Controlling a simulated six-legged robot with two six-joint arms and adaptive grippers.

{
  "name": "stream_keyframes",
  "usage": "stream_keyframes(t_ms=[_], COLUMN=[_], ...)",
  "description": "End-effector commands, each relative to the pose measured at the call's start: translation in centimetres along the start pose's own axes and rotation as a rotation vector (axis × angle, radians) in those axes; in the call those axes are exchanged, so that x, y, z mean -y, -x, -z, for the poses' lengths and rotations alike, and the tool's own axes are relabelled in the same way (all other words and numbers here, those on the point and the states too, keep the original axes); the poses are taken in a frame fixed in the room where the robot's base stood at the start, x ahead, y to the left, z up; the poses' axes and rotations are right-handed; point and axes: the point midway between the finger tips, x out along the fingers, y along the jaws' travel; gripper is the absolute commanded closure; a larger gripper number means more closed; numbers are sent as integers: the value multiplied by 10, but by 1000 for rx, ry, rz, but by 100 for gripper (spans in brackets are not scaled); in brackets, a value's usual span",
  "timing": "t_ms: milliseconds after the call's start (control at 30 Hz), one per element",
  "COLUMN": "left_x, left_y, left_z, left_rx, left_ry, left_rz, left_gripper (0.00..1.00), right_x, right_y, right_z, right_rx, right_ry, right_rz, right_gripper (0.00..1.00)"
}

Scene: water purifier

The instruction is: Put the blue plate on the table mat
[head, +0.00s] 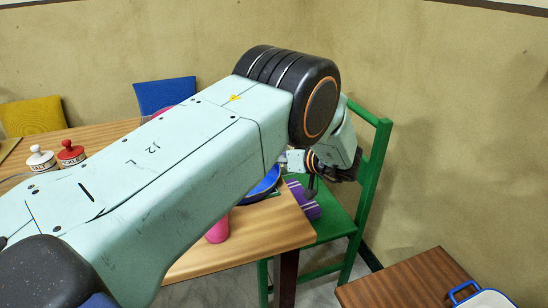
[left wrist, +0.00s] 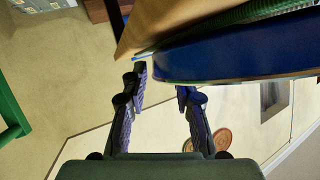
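The blue plate (head: 262,186) shows near the table's right corner, partly hidden behind my left arm. In the left wrist view the plate (left wrist: 235,52) is large, its rim close to my fingertips. My left gripper (left wrist: 162,80) has its fingers spread, with a clear gap between them; I cannot tell whether one finger touches the rim. In the head view the left gripper (head: 312,185) is small and partly hidden just right of the plate. A green ribbed surface (left wrist: 240,20), possibly the table mat, lies against the plate. My right gripper is not in view.
The wooden table (head: 255,238) bears a pink cup (head: 218,230), a red jar (head: 71,153) and a white jar (head: 40,158).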

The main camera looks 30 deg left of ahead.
Motion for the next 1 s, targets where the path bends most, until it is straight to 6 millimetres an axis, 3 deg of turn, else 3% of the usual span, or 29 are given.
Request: stream_keyframes(t_ms=[600,1000], left_x=[0,0], left_y=[108,120], left_z=[2,0], left_rx=[-2,0], left_ry=[-1,0], left_rz=[-3,0], left_gripper=[72,72], right_x=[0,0], right_y=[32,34], right_z=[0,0], right_rx=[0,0], right_ry=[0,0], right_rz=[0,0], right_gripper=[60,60])
